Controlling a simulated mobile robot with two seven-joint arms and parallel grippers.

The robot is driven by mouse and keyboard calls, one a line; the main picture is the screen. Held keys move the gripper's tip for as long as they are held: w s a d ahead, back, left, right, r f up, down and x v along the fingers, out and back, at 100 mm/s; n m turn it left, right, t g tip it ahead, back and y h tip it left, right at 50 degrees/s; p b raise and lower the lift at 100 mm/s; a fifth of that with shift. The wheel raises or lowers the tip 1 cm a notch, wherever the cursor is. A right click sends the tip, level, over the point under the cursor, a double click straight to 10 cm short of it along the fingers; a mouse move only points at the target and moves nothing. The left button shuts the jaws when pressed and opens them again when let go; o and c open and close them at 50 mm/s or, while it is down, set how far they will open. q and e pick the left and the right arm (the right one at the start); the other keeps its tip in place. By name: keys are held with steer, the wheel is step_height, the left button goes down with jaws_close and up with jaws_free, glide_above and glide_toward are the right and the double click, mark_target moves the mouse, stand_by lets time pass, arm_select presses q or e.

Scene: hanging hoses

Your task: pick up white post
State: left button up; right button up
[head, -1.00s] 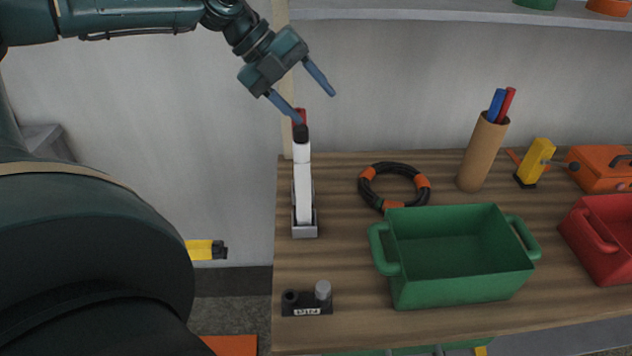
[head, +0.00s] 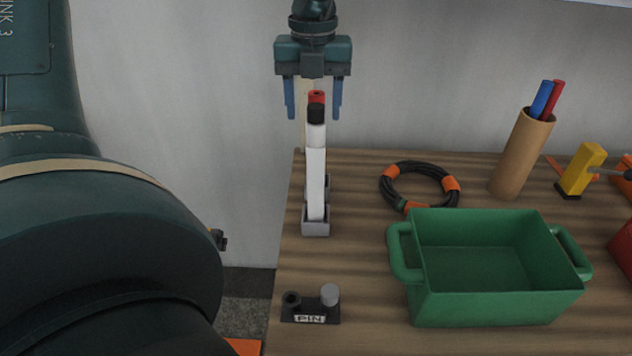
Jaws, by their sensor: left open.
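The white post (head: 316,175) stands upright in a small grey holder (head: 315,228) near the left edge of the wooden table. It has a black cap (head: 316,113), and a red-topped piece (head: 317,96) shows just behind and above the cap. My left gripper (head: 313,112) points down above and apparently behind the post, its blue fingers open, one on each side of the post's top in the picture. Nothing is held between them. The exact depth gap cannot be told. My right gripper is not in view.
A small black PIN block (head: 310,318) sits in front of the holder. To the right are a black and orange hose ring (head: 420,188), a green bin (head: 495,307), a cardboard tube (head: 522,155) with blue and red rods, and a yellow tool (head: 580,172).

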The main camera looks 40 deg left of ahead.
mark_target(316, 129)
arm_select(q)
step_height(316, 129, down, 5)
steer(key=shift+w+d+f+p, duration=0.1)
steer(key=shift+d+p, duration=0.05)
steer(key=shift+p, duration=0.3)
jaws_close()
stand_by(0.4)
